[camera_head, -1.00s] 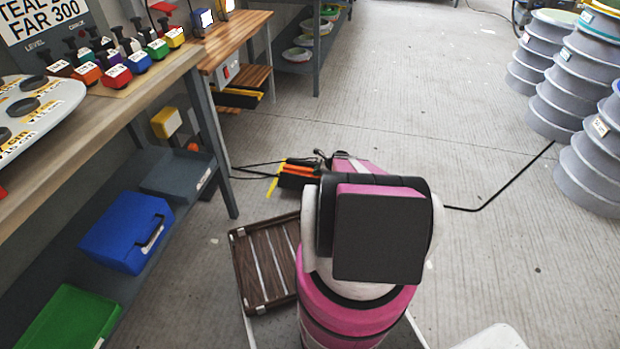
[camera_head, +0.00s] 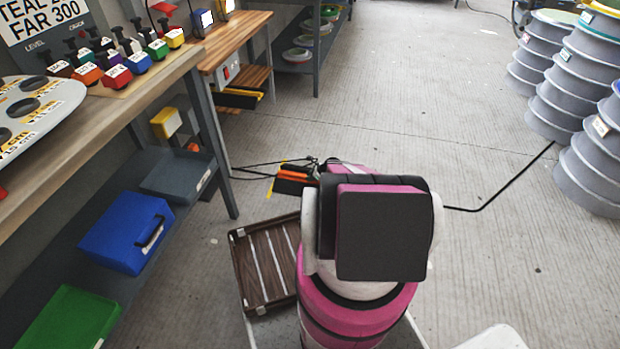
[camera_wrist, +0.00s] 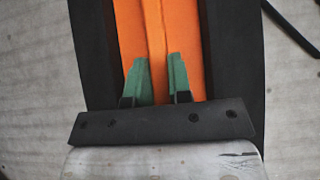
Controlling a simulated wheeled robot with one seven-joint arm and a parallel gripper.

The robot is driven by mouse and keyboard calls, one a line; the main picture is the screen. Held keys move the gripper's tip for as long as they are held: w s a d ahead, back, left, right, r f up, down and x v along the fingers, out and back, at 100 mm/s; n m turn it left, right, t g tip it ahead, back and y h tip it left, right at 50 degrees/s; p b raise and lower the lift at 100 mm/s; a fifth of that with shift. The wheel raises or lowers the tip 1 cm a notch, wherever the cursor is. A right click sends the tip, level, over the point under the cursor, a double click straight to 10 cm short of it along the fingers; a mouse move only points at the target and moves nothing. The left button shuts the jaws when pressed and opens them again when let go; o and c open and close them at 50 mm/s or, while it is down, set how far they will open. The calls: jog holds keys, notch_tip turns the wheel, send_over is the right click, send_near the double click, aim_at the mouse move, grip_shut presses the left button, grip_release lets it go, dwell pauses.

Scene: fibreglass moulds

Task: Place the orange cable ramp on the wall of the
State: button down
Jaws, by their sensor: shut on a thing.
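The orange cable ramp (camera_wrist: 158,30) has an orange middle with a raised ridge and black sides. In the wrist view it fills the upper middle and runs out of the frame at the top. My gripper (camera_wrist: 157,78) is shut on the ridge, with a green fingertip on each side of it. In the head view the ramp (camera_head: 293,180) shows small beyond my pink arm, which hides part of it and most of the gripper. I cannot tell its exact height above the floor.
A black cable lies on the floor, its right part (camera_head: 500,208) reaching towards stacked grey reels (camera_head: 580,130). A brown slatted crate (camera_head: 240,262) stands left of my arm. A workbench (camera_head: 165,85) with a lower shelf holding bins is at left.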

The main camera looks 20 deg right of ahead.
jog(key=c, duration=1)
grip_release()
jog(key=shift+f, duration=0.1)
jog(key=shift+c, duration=0.2)
jog(key=shift+s+d+r, duration=0.15)
jog(key=shift+r, duration=0.25)
jog(key=v, duration=1.1)
jog(key=s+a+r+n+g+h, duration=0.1)
jog(key=s+a+r+n+g, duration=0.1)
jog(key=s+a+r+n, duration=0.7)
jog(key=s+a+r+n+g+h, duration=0.1)
jog(key=s+a+r+n+h, duration=0.15)
jog(key=a+r, duration=0.7)
jog(key=s+a+r+n+g+h, duration=0.15)
jog(key=s+a+r+n, duration=0.4)
jog(key=r, duration=0.75)
jog(key=s+a+r+n+h, duration=0.1)
jog(key=s+a+r+n, duration=0.2)
jog(key=s+r, duration=0.3)
jog(key=s+a+r+n+h, duration=0.1)
jog(key=s+a+r+n, duration=0.2)
jog(key=s+r+n, duration=0.1)
jog(key=shift+s+r+n, duration=0.4)
jog(key=shift+s+r, duration=0.5)
jog(key=shift+s, duration=0.3)
